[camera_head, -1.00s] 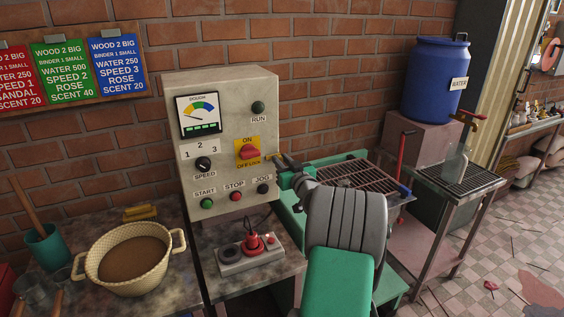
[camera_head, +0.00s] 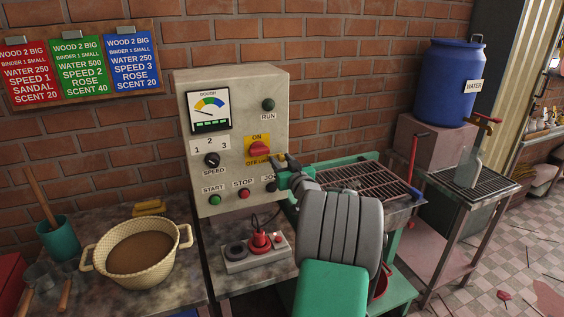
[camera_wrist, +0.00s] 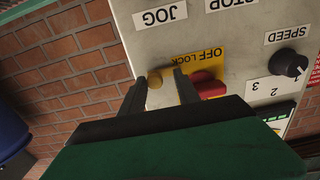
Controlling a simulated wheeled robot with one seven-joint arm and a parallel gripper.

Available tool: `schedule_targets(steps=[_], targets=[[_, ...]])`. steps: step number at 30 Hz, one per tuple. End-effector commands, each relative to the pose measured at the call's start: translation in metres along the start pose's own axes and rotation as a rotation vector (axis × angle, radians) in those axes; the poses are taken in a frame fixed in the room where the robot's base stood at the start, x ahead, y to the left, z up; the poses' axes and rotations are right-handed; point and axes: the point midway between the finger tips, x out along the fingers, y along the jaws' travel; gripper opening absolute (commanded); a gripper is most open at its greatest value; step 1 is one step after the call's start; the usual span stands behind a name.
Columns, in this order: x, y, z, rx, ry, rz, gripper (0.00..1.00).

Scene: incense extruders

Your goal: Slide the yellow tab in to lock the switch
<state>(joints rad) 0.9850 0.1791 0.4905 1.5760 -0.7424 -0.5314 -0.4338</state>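The red switch (camera_head: 259,149) sits on a yellow ON/OFF LOCK plate (camera_head: 251,138) on the grey control panel. In the wrist view the panel is upside down, with the red switch (camera_wrist: 208,85) beside the OFF LOCK lettering. The small round yellow tab (camera_wrist: 154,78) shows beside the plate, apart from the switch. My gripper (camera_wrist: 161,76) is open, its dark fingers on either side of the tab; contact cannot be told. One fingertip lies close to the switch and overlaps the plate. In the head view my gripper (camera_head: 280,160) is right of the switch and largely covers the tab area.
The JOG button, partly covered by my gripper, the START button (camera_head: 215,200), the STOP button (camera_head: 244,194) and the speed knob (camera_head: 212,160) are close by. A red plug (camera_head: 259,241) stands below. A dough basket (camera_head: 137,256) is at left, a metal grate (camera_head: 362,181) at right.

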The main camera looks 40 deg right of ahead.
Motion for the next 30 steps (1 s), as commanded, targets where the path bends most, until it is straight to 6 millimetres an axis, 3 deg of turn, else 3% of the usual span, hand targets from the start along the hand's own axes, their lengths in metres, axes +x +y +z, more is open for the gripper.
schedule_targets(steps=[9, 21, 30], targets=[[-0.004, 0.003, 0.000, -0.001, 0.001, 0.005, 0.42], [-0.072, 0.002, 0.001, -0.002, 0.001, 0.004, 0.42], [-0.079, 0.001, 0.000, -0.001, 0.000, 0.002, 0.42]])
